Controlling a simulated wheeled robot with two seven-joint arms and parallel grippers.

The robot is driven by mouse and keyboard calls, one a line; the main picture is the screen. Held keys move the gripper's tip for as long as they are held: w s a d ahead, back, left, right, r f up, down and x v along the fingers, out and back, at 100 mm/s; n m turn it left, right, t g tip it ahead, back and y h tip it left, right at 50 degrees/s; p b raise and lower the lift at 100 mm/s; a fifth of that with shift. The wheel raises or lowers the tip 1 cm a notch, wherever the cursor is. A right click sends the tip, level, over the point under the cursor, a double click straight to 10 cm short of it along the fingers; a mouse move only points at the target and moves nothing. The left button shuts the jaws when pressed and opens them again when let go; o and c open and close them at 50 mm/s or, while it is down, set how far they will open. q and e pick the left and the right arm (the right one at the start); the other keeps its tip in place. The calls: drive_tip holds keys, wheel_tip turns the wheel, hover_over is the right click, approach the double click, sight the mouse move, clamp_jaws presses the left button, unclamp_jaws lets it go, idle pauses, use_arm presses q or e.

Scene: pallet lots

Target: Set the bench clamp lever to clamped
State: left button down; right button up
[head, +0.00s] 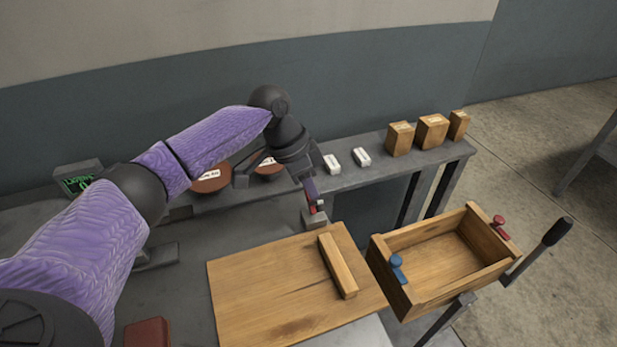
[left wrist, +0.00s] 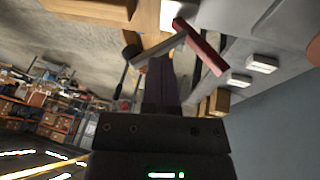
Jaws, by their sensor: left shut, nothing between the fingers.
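The bench clamp has a small grey block (head: 316,222) at the back edge of the wooden board. Its red lever handle (head: 314,209) is partly hidden behind my left gripper (head: 311,190). In the left wrist view the red handle (left wrist: 203,50) joins a grey bar (left wrist: 158,51) just beyond my fingertips. My left gripper is shut and empty, pointing down right at the lever. I cannot tell whether the fingers touch it, or which setting it is in. My right gripper is not in view.
A wooden board (head: 260,285) with a raised strip (head: 338,265) lies on the bench. A wooden crate (head: 445,250) with blue and red knobs stands to its right. White blocks (head: 362,157) and cardboard boxes (head: 432,132) line the back shelf. A dark red block (head: 147,332) lies front left.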

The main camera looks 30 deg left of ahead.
sight(320, 207)
use_arm(q)
drive_tip(key=shift+s+d+r+p, duration=0.1)
drive_tip(key=shift+r+p, duration=0.05)
drive_tip(key=shift+p, duration=0.35)
drive_tip(key=s+d+t+y+p, duration=0.1)
drive_tip(key=t+y+p, duration=0.1)
drive_tip(key=p, duration=0.3)
drive_tip(key=s+d+m+t+y+p, duration=0.1)
drive_tip(key=y+p, duration=0.1)
drive_tip(key=p, duration=0.4)
drive_tip(key=shift+s+d+f+t, duration=0.2)
drive_tip(key=shift+d+f+t, duration=0.15)
drive_tip(key=shift+t, duration=0.05)
drive_tip(key=shift+s+d+f+y+p, duration=0.3)
drive_tip(key=shift+f+p, duration=0.1)
drive_tip(key=shift+p, duration=0.25)
drive_tip(key=shift+s+d+f+p, duration=0.2)
drive_tip(key=shift+d+f+p, duration=0.05)
drive_tip(key=shift+f+p, duration=0.3)
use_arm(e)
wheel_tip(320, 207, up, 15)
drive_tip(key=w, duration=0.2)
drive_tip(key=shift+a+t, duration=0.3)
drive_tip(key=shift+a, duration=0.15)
use_arm(q)
drive_tip(key=shift+s+d+f, duration=0.1)
drive_tip(key=shift+s+f, duration=0.1)
drive_tip(key=shift+f, duration=0.05)
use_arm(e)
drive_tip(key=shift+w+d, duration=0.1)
